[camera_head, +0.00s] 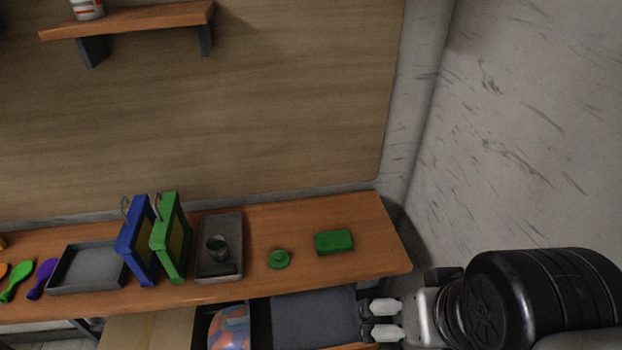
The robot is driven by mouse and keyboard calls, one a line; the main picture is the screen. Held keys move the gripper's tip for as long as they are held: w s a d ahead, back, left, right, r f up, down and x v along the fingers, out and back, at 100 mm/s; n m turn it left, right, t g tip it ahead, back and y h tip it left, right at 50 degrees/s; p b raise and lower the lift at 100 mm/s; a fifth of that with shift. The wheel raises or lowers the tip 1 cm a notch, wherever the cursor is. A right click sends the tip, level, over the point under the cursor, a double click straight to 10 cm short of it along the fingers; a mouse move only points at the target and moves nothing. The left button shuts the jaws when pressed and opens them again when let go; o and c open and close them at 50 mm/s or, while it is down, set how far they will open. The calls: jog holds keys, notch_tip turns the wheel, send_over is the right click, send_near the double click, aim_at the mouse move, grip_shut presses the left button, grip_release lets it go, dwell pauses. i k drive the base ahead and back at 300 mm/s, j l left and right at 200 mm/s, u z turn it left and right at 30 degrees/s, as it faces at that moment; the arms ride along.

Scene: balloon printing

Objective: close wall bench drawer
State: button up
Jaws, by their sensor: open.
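The wall bench (310,210) has an orange-brown wooden top along the wall. Below its front edge, towards the right, a drawer with a dark grey inside (312,318) is pulled out. A strip of its wooden front shows at the bottom edge of the picture; the rest is cut off. My gripper (384,320) is at the drawer's right side, its two pale fingertips pointing left and apart. Nothing shows between them. I cannot tell whether they touch the drawer.
A wall (530,130) bounds the right.

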aim_at(328, 317)
jog(key=k+j+u, duration=0.35)
jog(key=j+u, duration=0.15)
jog(key=k+j+u, duration=0.25)
jog(key=j, duration=0.15)
jog(key=i+l, duration=0.05)
jog(key=i, duration=0.05)
